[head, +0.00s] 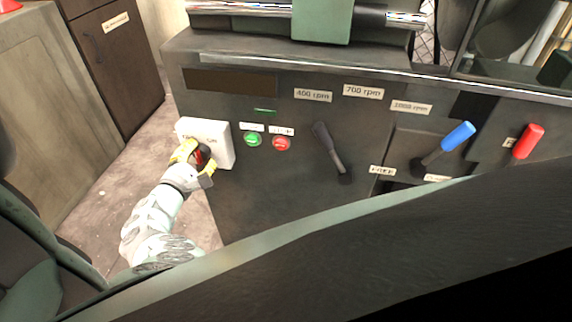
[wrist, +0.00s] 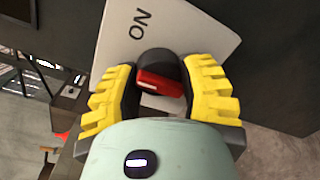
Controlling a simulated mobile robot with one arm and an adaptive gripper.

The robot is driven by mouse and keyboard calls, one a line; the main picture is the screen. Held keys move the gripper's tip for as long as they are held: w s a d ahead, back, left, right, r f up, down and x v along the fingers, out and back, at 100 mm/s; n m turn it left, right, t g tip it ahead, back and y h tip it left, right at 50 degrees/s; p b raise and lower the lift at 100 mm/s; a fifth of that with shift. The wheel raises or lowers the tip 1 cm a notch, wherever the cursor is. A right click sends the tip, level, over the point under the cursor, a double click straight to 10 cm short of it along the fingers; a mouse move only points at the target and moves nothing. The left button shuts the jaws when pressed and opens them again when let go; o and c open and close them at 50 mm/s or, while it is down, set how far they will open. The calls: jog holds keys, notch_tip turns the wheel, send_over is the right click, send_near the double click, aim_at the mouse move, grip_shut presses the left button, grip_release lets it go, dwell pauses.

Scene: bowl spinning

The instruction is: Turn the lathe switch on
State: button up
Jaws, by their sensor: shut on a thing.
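The lathe switch is a round black knob with a red bar on it (wrist: 163,84), mounted on a white box (wrist: 178,22). "ON" is printed on the white face, beyond the knob in the wrist view. In the head view the white box (head: 217,132) is at the left end of the dark lathe front, and the knob is partly hidden by my gripper (head: 197,155). My gripper (wrist: 164,92) has its yellow-backed fingers on both sides of the knob and is shut on it. The red bar lies tilted slightly across the gap between the fingers.
Right of the box are a green button (head: 252,139) and a red button (head: 282,144). Further right are a dark lever (head: 330,150), a blue-handled lever (head: 457,136) and a red-handled lever (head: 527,141). Open floor (head: 95,205) lies left of the lathe.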

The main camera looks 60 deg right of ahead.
jog(key=m+b, duration=0.4)
jog(key=m, duration=0.1)
jog(key=shift+s+d+f+t, duration=0.1)
jog(key=shift+f+t, duration=0.05)
jog(key=shift+t, duration=0.15)
jog(key=shift+r+m+b, duration=0.2)
jog(key=shift+m+b, duration=1.25)
jog(key=shift+m, duration=0.35)
jog(key=shift+r, duration=0.1)
jog(key=o, duration=1.2)
jog(key=shift+s+a+t+y, duration=0.1)
jog(key=shift+a+t+y, duration=0.2)
jog(key=shift+a, duration=0.25)
jog(key=v, duration=1.1)
